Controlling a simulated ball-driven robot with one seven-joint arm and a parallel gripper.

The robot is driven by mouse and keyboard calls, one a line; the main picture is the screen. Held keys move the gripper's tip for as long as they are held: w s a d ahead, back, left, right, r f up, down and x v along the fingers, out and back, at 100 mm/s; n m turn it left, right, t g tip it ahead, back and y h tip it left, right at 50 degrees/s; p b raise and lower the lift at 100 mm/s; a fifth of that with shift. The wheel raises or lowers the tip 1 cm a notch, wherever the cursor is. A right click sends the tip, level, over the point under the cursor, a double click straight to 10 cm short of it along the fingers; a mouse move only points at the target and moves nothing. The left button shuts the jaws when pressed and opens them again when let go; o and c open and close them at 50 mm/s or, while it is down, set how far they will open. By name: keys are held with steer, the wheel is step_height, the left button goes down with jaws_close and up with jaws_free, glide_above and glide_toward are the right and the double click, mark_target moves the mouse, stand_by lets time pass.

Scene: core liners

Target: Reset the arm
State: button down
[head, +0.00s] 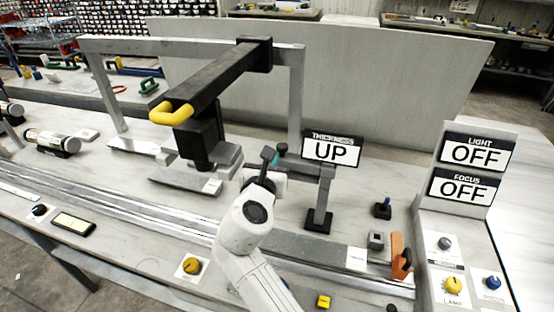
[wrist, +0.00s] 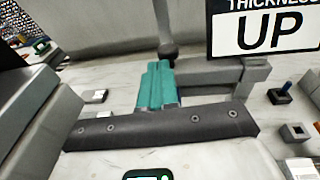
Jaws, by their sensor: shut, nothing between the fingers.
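My gripper (head: 281,150) is at the end of my white arm, near the middle of the head view. In the wrist view its teal fingers (wrist: 158,68) are together, with nothing seen between them. A grey post (head: 320,200) with a side arm is right of my gripper. Beside it a sign (head: 331,149) reads THICKNESS UP, and it also shows in the wrist view (wrist: 264,30).
A black overhead arm with a yellow handle (head: 172,113) hangs left of my gripper, under a grey frame (head: 100,85). A control panel (head: 467,215) at right reads LIGHT OFF and FOCUS OFF. A grey backboard (head: 320,75) closes the bench's rear. Small blocks stand right of the post.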

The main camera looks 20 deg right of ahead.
steer(key=v, duration=0.8)
steer(key=s+d+f+m+g+y, duration=0.4)
steer(key=s+d+f+m+g, duration=0.2)
steer(key=s+d+f+m, duration=1)
steer(key=s+a+f+m+g+y, duration=0.1)
steer(key=s+m, duration=0.2)
steer(key=m, duration=0.1)
steer(key=s+a+f+m+g+y, duration=0.1)
steer(key=s+f+m+y, duration=0.1)
steer(key=s+m, duration=0.2)
steer(key=s+a+f+m+g+y, duration=0.1)
steer(key=s+m, duration=0.2)
steer(key=m, duration=0.3)
steer(key=shift+s+f, duration=0.15)
steer(key=shift+f, duration=0.05)
steer(key=s+d+f+g, duration=0.1)
steer(key=s+f+g, duration=0.3)
steer(key=s, duration=0.5)
steer(key=shift+s+f, duration=0.25)
steer(key=shift+f, duration=0.5)
steer(key=shift+d, duration=0.1)
